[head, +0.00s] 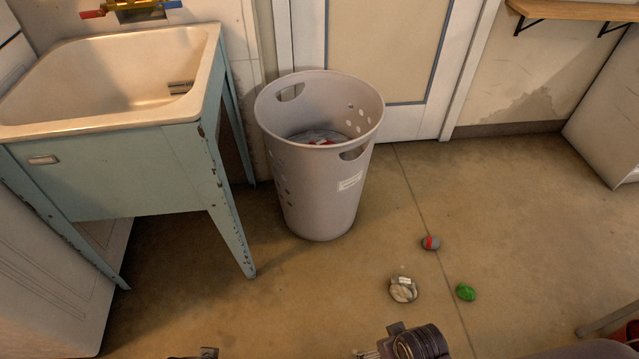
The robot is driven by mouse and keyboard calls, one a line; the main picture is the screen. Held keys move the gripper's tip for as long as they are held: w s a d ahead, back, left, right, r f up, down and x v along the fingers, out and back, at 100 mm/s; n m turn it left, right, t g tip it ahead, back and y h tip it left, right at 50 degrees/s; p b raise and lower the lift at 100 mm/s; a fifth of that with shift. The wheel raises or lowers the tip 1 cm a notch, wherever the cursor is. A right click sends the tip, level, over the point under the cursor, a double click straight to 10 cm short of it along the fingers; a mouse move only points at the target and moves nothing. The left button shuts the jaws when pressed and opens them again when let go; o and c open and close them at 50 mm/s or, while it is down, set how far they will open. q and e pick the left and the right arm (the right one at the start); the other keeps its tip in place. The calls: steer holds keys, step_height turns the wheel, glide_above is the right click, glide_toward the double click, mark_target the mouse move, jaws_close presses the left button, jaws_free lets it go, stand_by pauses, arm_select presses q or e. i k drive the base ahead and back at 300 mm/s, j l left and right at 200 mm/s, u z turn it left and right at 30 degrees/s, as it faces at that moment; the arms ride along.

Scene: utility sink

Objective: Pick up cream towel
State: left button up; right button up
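A small crumpled cream bundle (402,290), which looks like the cream towel, lies on the floor right of the laundry basket, with a pale patch on top. Part of my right arm shows at the bottom edge, just below the bundle and apart from it in the picture. Its fingertips cannot be made out. Only a small dark sliver of my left arm shows at the bottom edge, further left. The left gripper's fingers are not visible.
A grey-red bundle (430,243) and a green bundle (466,292) lie near the cream one. A tall grey basket (318,190) holding cloth stands behind, beside a sink (110,85) on a blue-green stand. A white door (392,50) is behind. Floor at right is mostly clear.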

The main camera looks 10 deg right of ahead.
mark_target(402, 289)
steer(key=z, duration=1.2)
steer(key=i+l, duration=0.3)
steer(key=l, duration=0.15)
steer(key=i+l+u, duration=0.3)
steer(key=l+u, duration=0.35)
steer(key=i+l+u, duration=0.15)
steer(key=l+u, duration=0.15)
steer(key=l, duration=0.15)
